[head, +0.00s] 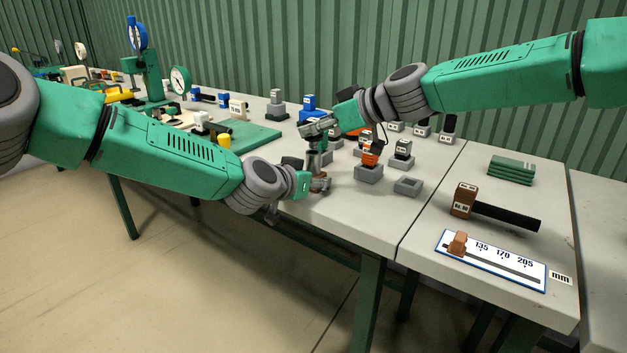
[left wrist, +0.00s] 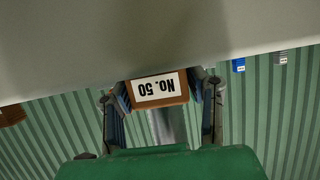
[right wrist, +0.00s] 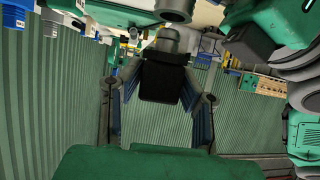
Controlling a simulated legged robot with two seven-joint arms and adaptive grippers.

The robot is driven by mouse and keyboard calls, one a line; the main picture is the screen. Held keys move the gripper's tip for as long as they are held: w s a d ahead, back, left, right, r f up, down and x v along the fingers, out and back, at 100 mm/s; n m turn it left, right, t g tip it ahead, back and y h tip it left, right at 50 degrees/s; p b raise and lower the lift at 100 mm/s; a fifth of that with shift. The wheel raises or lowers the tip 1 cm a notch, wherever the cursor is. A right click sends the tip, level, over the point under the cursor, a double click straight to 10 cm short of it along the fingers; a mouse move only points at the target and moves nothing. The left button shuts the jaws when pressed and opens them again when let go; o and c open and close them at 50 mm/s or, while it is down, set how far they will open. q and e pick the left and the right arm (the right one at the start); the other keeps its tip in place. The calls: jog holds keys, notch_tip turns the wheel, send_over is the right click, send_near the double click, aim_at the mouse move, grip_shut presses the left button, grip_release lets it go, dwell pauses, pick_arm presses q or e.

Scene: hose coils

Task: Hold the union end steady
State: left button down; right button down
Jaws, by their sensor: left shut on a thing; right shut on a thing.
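My left gripper (head: 320,185) is low at the table's front edge. In the left wrist view it is shut on a brown block (left wrist: 158,90) with a white "No. 50" label, upside down there. My right gripper (head: 317,127) is just above it. In the right wrist view it is shut on a black block (right wrist: 160,82) with a grey metal round part (right wrist: 168,40) beyond it. In the head view a grey upright piece (head: 314,158) stands between the two grippers. The fingers hide much of both held parts, and I cannot tell which is the union end.
Grey blocks and an orange-topped piece (head: 370,154) stand close right of the grippers. An empty grey holder (head: 408,187) is nearby. A brown-headed hammer-like tool (head: 500,212), a mm scale board (head: 495,262) and green pads (head: 511,169) lie farther right. A green mat (head: 258,137) lies behind my left arm.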

jog(key=shift+r, duration=0.1)
jog(key=shift+r, duration=3.15)
notch_tip(320, 180, up, 9)
pick_arm(q)
jog(key=c, duration=0.8)
grip_release()
jog(key=shift+c, duration=0.2)
